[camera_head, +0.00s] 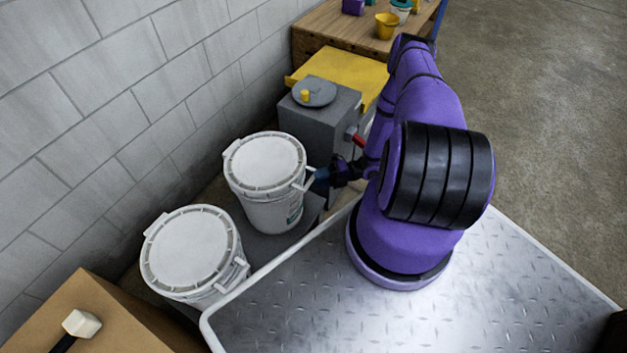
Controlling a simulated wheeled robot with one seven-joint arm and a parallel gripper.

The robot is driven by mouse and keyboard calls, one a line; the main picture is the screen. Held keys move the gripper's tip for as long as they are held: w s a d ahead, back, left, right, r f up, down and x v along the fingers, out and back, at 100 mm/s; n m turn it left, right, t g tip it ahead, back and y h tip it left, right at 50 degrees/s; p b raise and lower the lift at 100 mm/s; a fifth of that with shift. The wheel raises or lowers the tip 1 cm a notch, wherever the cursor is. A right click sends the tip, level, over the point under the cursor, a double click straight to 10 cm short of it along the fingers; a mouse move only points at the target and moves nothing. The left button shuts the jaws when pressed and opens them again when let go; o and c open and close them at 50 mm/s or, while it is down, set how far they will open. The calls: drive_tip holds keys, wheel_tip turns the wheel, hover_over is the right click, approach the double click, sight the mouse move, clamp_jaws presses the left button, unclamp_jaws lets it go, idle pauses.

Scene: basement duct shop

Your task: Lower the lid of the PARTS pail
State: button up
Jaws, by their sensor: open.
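Two white pails stand by the block wall: the farther pail (268,210) and the nearer pail (215,297). Each has a round white lid that looks flat on its rim, the farther lid (265,160) and the nearer lid (188,250). The farther pail carries a small label (294,213), too small to read, so I cannot tell which pail is PARTS. My gripper (318,180) is open and empty beside the right edge of the farther pail, close to a white tab there. I cannot tell whether it touches. My purple arm hides part of the area behind.
A grey box (345,115) with a round disc (314,93) and yellow knob on top stands behind the farther pail. A yellow panel (345,70) and a wooden bench (330,25) are beyond it. A cardboard box (110,315) with a mallet (81,323) is at front left. Floor at right is clear.

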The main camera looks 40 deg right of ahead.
drive_tip(key=shift+x, duration=1.4)
clamp_jaws()
drive_tip(key=shift+r, duration=0.1)
drive_tip(key=w+a+r+m+g+h, duration=0.1)
drive_tip(key=w+r, duration=0.1)
drive_tip(key=r, duration=0.6)
drive_tip(key=w+a+r+m+g+h, duration=0.1)
drive_tip(key=w+r, duration=0.2)
drive_tip(key=r, duration=0.6)
drive_tip(key=shift+w+m, duration=0.2)
drive_tip(key=shift+m, duration=0.1)
